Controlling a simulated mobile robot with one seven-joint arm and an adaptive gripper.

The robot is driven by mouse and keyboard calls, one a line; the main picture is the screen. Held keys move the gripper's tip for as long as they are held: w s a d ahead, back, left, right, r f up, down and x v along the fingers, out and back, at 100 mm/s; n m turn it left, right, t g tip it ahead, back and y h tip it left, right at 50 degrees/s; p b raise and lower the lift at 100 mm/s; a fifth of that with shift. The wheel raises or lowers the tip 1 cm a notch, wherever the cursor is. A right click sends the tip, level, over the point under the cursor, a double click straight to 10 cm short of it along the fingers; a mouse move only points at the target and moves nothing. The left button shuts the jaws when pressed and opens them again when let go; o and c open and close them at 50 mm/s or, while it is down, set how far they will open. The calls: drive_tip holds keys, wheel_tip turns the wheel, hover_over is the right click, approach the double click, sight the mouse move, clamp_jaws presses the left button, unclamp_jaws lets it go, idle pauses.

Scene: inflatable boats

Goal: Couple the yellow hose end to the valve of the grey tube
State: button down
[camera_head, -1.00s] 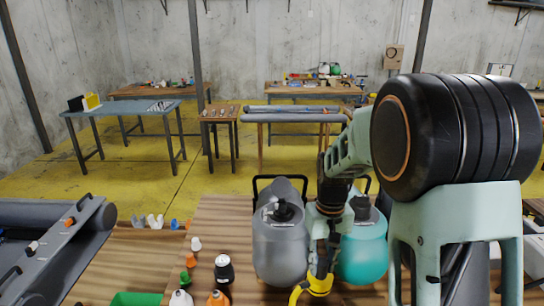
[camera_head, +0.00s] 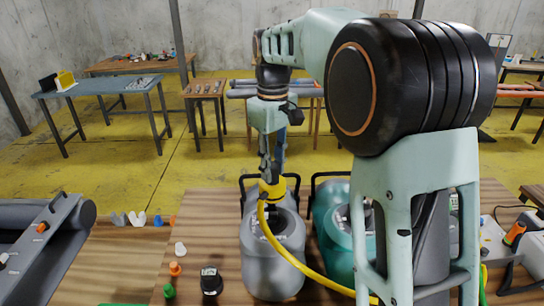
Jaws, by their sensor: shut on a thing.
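My gripper (camera_head: 272,168) points down and is shut on the yellow hose end (camera_head: 272,189). The hose end is at the top of the grey tube (camera_head: 274,262), which lies on the wooden table. The yellow hose (camera_head: 290,257) curves down across the grey tube's right side and runs off to the lower right, behind my arm.
A teal tube (camera_head: 328,225) lies just right of the grey one.

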sight(273, 184)
drive_tip(key=shift+s+f+b, duration=0.15)
drive_tip(key=shift+f+b, duration=0.45)
drive_tip(key=shift+b, duration=0.05)
wheel_tip(273, 184, down, 4)
drive_tip(key=b, duration=0.3)
drive_tip(key=shift+r, duration=0.2)
drive_tip(key=shift+f, duration=0.1)
idle(0.4)
drive_tip(key=shift+f+b, duration=0.75)
drive_tip(key=shift+f, duration=0.45)
drive_tip(key=shift+f, duration=0.1)
drive_tip(key=shift+f, duration=0.35)
drive_tip(key=shift+f+b, duration=0.6)
drive_tip(key=shift+f, duration=0.2)
idle(0.4)
